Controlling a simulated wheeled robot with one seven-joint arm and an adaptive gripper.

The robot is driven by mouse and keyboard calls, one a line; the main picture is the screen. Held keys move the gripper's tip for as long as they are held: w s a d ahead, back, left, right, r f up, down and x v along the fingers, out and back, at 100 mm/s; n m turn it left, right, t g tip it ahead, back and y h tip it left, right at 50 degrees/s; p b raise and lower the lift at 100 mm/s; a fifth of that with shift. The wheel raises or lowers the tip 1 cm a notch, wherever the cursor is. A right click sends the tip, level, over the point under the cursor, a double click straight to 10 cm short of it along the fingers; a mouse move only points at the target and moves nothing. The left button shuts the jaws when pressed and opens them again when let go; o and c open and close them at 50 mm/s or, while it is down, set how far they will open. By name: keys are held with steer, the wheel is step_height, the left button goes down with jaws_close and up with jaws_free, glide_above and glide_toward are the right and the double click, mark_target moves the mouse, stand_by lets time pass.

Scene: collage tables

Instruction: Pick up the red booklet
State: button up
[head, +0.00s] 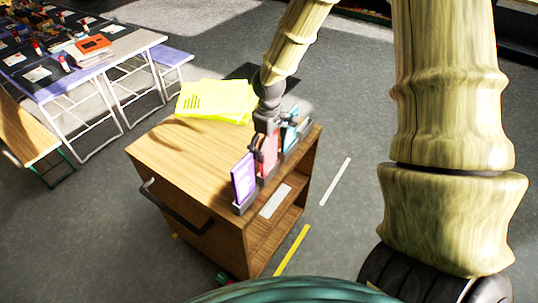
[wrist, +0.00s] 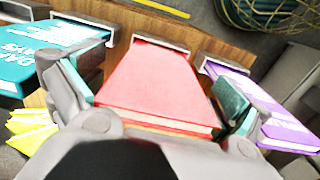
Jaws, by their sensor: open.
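The red booklet (wrist: 158,88) stands in a holder on the wooden cart, between a purple booklet (wrist: 262,100) and a teal booklet (wrist: 50,58). In the head view the red booklet (head: 269,152) is partly covered by my gripper (head: 262,143). In the wrist view my gripper (wrist: 160,105) is open, with one finger on each side of the red booklet. The fingers reach into the gaps beside the neighbouring booklets. I cannot tell whether either finger touches the red cover.
The wooden cart (head: 190,160) has a dark handle at its front left. Yellow papers (head: 213,98) lie on its top behind the booklets. A white table (head: 100,60) with several items stands at the far left. Grey floor is clear right of the cart.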

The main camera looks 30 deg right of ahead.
steer(key=c, duration=1.3)
steer(key=shift+s, duration=0.1)
